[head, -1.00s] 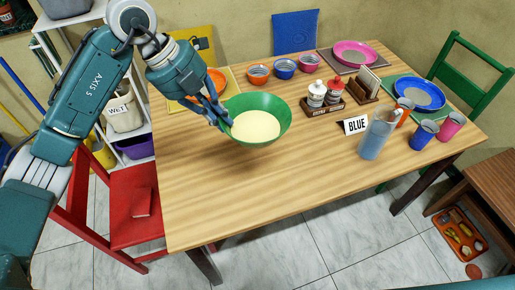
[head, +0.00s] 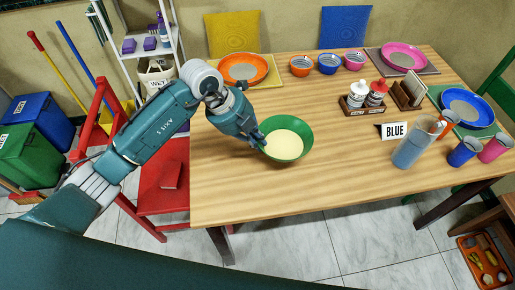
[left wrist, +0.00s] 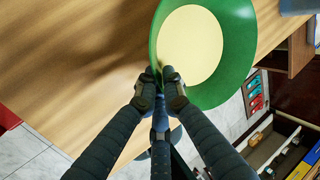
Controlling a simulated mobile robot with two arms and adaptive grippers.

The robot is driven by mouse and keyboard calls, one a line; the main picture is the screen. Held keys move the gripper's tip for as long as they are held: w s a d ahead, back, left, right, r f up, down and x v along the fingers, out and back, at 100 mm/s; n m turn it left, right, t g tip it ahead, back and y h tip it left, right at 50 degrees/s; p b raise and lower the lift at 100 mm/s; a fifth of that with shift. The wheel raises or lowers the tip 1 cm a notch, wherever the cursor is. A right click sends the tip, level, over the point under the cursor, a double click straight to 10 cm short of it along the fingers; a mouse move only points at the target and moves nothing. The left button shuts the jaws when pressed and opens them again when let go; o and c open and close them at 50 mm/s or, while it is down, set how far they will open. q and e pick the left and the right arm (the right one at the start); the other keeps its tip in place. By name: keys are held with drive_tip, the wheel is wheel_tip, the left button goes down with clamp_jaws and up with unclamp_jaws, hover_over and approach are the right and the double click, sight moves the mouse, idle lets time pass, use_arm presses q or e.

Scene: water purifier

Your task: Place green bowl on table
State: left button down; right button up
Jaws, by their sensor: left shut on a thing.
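The green bowl (head: 287,122) with a cream-coloured content is at the left part of the wooden table (head: 330,190). My left gripper (head: 259,141) is shut on the bowl's left rim. In the left wrist view the two fingers (left wrist: 160,84) pinch the rim of the bowl (left wrist: 240,50), which looks roughly level. I cannot tell whether the bowl's base touches the tabletop or is slightly above it. My right gripper is not in view.
Behind the bowl is an orange plate (head: 243,68). A row of small bowls (head: 327,63) stands at the back. A condiment rack (head: 364,103), a "BLUE" sign (head: 394,131) and a pitcher (head: 412,145) are to the right. The front middle of the table is clear.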

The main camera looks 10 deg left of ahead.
use_arm(q)
drive_tip(key=shift+f, duration=2.25)
drive_tip(key=c, duration=1.9)
unclamp_jaws()
drive_tip(key=shift+a+r, duration=0.15)
drive_tip(key=shift+r, duration=0.15)
drive_tip(key=v, duration=1.1)
drive_tip(key=shift+r+b, duration=0.2)
drive_tip(key=shift+b, duration=0.15)
drive_tip(key=shift+s, duration=0.1)
